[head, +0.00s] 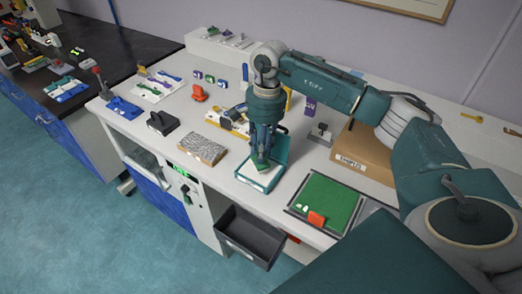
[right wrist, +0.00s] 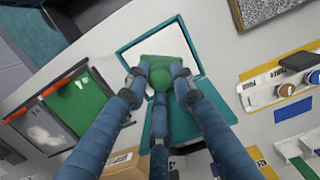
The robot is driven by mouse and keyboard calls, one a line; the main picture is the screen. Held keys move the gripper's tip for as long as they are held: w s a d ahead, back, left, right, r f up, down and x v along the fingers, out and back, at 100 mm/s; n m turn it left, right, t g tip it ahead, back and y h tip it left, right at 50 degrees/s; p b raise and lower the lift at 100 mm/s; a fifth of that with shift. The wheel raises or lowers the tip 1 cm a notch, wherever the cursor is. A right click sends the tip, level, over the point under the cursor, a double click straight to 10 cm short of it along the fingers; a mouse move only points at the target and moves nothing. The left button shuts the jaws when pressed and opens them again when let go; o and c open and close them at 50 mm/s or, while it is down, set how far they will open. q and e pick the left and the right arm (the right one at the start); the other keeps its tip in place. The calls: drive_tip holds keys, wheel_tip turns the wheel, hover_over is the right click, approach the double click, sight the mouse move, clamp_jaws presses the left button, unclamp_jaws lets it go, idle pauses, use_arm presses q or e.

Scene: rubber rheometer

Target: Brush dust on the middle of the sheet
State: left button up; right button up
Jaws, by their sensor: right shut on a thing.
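My right gripper (head: 262,158) is shut on a green pad with a rounded knob (right wrist: 165,72), its fingers around the knob. The pad is at a teal tray (right wrist: 128,58) with a white inside (right wrist: 158,38); the fingers hide part of the tray. In the head view the pad (head: 260,166) is over the tray's white area; I cannot tell whether it touches. A dark-framed green sheet (head: 332,205) lies right of the tray, with small white spots and an orange piece (head: 316,219) at its front edge. My left gripper is not in view.
A grey speckled block (head: 203,149) lies left of the tray. A dark open bin (head: 248,236) is at the counter's front edge. A cardboard box (head: 360,153) stands behind the green sheet, close to my right arm. Several small tools lie farther left.

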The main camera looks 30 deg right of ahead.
drive_tip(key=shift+r+p, duration=1.4)
drive_tip(key=shift+r, duration=1.5)
